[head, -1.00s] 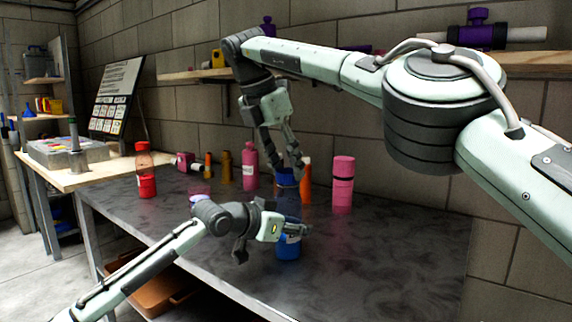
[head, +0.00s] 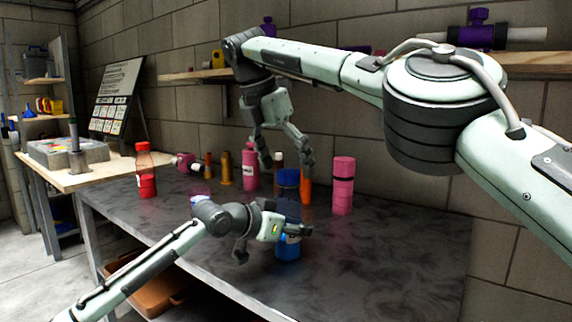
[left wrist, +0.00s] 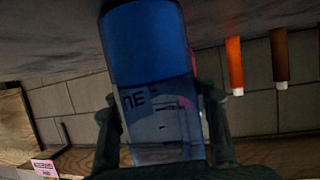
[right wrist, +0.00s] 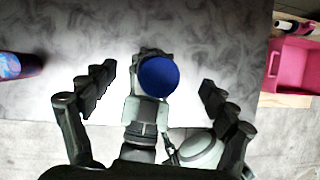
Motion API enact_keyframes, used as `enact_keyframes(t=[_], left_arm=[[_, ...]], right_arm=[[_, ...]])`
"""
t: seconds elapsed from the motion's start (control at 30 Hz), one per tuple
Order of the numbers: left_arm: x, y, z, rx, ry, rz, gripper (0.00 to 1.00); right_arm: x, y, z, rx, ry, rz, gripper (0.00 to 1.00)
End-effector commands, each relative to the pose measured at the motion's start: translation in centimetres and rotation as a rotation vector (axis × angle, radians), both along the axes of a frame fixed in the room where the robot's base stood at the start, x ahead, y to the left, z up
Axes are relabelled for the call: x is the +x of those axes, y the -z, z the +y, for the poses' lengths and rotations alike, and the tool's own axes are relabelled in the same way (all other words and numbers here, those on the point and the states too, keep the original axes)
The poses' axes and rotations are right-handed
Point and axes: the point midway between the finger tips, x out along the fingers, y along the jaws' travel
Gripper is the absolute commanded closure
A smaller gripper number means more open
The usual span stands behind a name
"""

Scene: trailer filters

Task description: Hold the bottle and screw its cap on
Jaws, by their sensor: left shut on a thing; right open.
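The bottle (head: 288,247) stands upright on the dark table, blue at its base, with a clear labelled part above. My left gripper (head: 290,233) is shut around its middle; the bottle also fills the centre of the left wrist view (left wrist: 150,50). A blue cap (head: 288,177) sits at the top of the bottle; from above it shows as a round blue disc in the right wrist view (right wrist: 158,77). I cannot tell how tightly it is seated. My right gripper (head: 287,170) is open above the cap, its fingers spread to either side without touching it.
A pink bottle (head: 343,186) stands to the right, and an orange one (head: 306,188) behind the cap. A red-capped bottle (head: 146,172) stands at the left. Several other bottles line the wall side. The right part of the table is clear.

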Motion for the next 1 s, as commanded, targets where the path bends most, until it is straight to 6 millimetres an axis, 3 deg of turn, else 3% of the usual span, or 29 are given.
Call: enact_keyframes(t=[0.23, 0.53, 0.77, 1.0], left_arm=[[0.0, 0.1, 0.0, 0.002, -0.001, 0.001, 1.00], [0.0, 0.1, 0.1, 0.002, -0.001, 0.001, 1.00], [0.0, 0.1, 0.1, 0.002, -0.001, 0.001, 1.00], [0.0, 0.1, 0.0, 0.001, -0.001, 0.000, 1.00]], right_arm=[[-0.1, -0.4, 0.1, 0.001, 0.001, -0.001, 0.15], [-0.8, -2.9, 1.0, 0.001, 0.001, -0.003, 0.15], [-2.7, -2.8, 2.9, -0.001, -0.004, 0.001, 0.15], [-5.7, -2.8, 6.2, -0.001, -0.005, 0.000, 0.15]])
